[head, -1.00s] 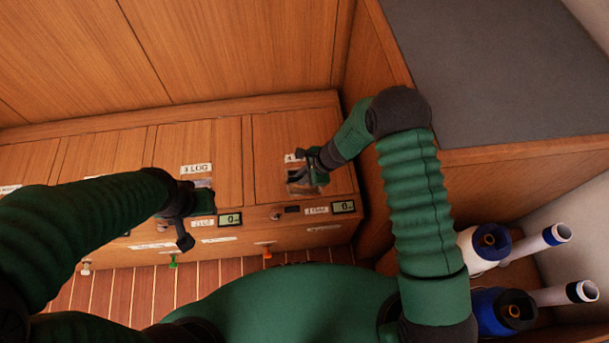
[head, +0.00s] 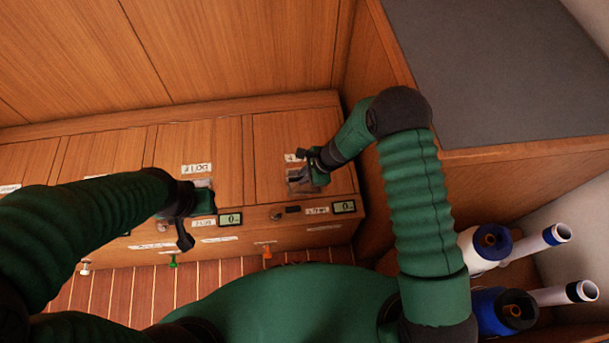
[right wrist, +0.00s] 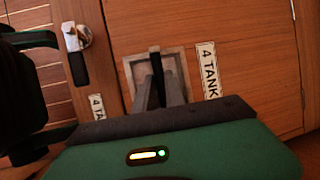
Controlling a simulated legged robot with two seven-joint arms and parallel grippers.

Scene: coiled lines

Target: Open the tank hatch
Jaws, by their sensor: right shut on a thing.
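The tank hatch (head: 272,140) is a wooden panel lying flat and closed in the bench top at the right end. The right wrist view shows its "4 TANK" label (right wrist: 208,70) beside a square metal recess (right wrist: 134,72). A dark upright handle (right wrist: 155,62) stands in that recess. My right gripper (head: 306,176) is over the recess, and its fingers (right wrist: 160,92) are shut on the handle. The fingers hide part of it. My left gripper (head: 190,215) is over the neighbouring hatch (head: 222,150), near its metal plate; its finger gap is unclear.
Small digital displays (head: 230,219) and labels line the bench front. A metal knob fitting (right wrist: 76,36) shows in the wrist view. A grey-topped wooden block (head: 490,75) rises on the right. White and blue rolls (head: 484,246) lie at the lower right. A wooden wall stands behind the bench.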

